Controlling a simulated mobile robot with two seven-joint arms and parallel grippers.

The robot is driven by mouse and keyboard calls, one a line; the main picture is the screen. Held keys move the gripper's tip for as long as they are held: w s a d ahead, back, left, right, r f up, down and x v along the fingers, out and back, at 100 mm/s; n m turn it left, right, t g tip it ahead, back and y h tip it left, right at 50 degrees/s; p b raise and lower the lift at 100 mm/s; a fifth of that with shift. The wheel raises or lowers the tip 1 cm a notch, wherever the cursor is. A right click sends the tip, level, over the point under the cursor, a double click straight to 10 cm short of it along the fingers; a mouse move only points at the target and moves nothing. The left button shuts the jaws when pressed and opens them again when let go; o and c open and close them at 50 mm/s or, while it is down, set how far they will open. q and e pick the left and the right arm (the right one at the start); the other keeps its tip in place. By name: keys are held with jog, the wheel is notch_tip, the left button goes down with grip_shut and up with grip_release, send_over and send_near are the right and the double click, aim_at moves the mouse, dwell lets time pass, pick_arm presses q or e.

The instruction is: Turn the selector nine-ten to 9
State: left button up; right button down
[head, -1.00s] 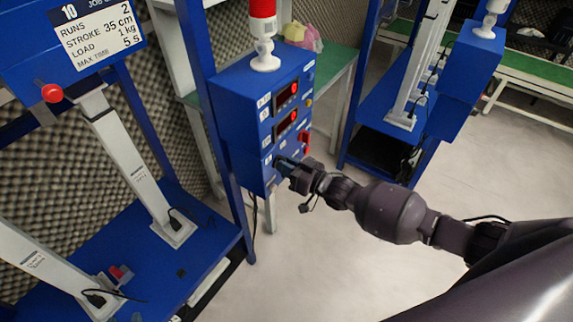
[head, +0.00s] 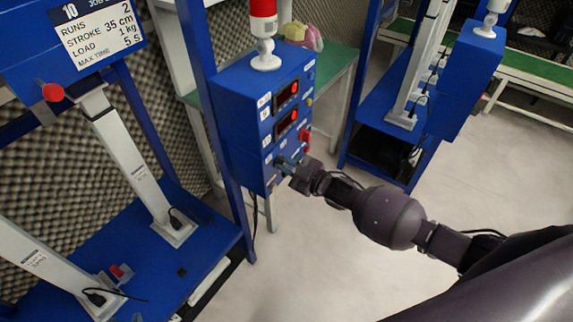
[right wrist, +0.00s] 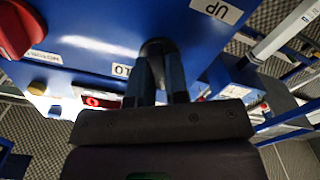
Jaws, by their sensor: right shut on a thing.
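The blue control box (head: 245,105) stands on a blue post in the middle of the head view. My right gripper (head: 284,164) is at the lower part of its front face. In the right wrist view the fingers (right wrist: 161,68) close around a dark round knob (right wrist: 155,47), the selector, of which only the top shows. My left gripper is not in view.
A red knob (head: 305,134) and two red-lit displays (head: 288,93) are on the same face above my gripper. A red-topped lamp (head: 263,30) stands on the box. A blue rig with a job card (head: 95,35) is at the left. Pale floor is free below my arm.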

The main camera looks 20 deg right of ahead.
dwell(0.5)
jog(key=c, duration=1.1)
grip_release()
jog(key=shift+s, duration=0.1)
jog(key=v, duration=1)
jog(key=shift+s+d, duration=0.25)
jog(key=shift+d, duration=0.05)
